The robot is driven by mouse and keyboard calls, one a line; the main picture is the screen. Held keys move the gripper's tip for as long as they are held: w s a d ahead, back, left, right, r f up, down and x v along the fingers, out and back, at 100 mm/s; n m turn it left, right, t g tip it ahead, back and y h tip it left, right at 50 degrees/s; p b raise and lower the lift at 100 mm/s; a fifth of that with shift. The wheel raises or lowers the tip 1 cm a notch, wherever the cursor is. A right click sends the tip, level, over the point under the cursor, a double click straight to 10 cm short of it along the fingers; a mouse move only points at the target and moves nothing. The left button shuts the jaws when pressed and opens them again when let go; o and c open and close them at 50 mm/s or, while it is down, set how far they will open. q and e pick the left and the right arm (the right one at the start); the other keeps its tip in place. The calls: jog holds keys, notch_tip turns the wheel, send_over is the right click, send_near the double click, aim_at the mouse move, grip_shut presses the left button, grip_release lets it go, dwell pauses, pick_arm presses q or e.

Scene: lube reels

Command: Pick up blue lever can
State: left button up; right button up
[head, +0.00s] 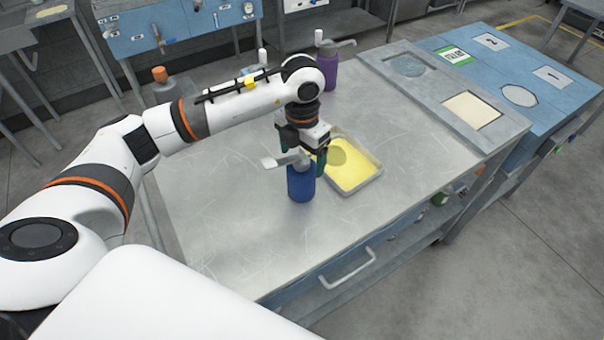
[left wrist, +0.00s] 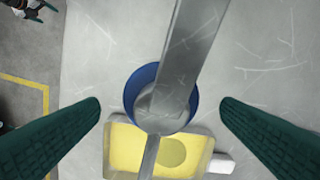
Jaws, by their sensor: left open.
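The blue lever can (head: 301,184) stands upright on the metal workbench (head: 230,225), with a grey lever top. In the left wrist view the blue can (left wrist: 130,95) is seen from above, its grey lever (left wrist: 185,55) crossing over it. My left gripper (head: 297,152) is above the can, pointing down, around the height of its top. Its two green fingers (left wrist: 160,110) are open, one on each side of the can with gaps between. The lever top is partly hidden by the gripper in the head view. My right gripper is not in view.
A tray with yellow contents (head: 372,180) lies just right of and behind the can. A purple lever can (head: 328,75) stands at the bench's far edge. A grey panel (head: 425,72) with two recesses is at the right. The front left of the bench is clear.

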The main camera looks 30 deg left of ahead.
pick_arm(q)
notch_tip(320, 180, down, 4)
jog(key=shift+a+r+p, duration=0.1)
jog(key=shift+r+p, duration=0.1)
jog(key=shift+p, duration=0.6)
jog(key=shift+f, duration=0.4)
jog(key=shift+c, duration=0.4)
jog(key=shift+r, duration=0.1)
jog(key=c, duration=1.3)
